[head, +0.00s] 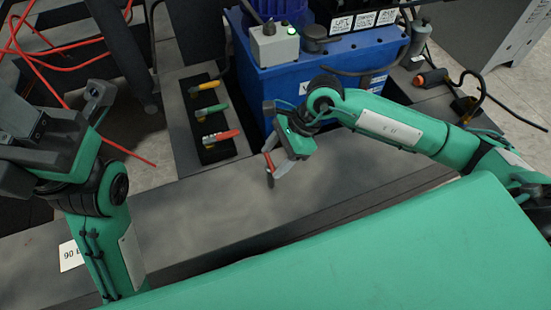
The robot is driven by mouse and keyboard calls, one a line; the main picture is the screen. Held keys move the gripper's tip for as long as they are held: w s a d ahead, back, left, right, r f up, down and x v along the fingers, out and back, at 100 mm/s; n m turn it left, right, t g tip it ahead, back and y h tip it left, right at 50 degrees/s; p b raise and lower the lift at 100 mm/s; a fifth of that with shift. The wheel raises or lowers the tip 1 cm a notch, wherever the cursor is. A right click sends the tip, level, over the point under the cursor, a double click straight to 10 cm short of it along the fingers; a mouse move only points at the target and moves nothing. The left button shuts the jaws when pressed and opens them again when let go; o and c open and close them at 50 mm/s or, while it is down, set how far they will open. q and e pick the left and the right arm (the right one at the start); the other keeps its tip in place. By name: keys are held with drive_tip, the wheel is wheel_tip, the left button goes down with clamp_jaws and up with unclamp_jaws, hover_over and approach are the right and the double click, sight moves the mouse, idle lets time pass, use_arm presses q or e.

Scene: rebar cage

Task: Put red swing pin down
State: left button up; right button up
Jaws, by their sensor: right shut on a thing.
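My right gripper (275,160) is in the middle of the view, above the grey work surface (180,215). It is shut on a small, thin thing with a red part (268,160) and a dark lower end, which I take to be the red swing pin. The fingers hide part of it, and I cannot tell whether it touches the surface. My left gripper (95,105) is at the left, well away from the pin. I cannot make out its fingertips clearly.
A blue machine (300,80) stands behind. Red cables (60,50) hang at upper left. The front surface is clear.

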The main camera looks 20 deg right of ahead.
drive_tip(key=shift+f, duration=0.1)
drive_tip(key=shift+f, duration=0.15)
drive_tip(key=o, duration=1.6)
drive_tip(key=shift+c, duration=0.2)
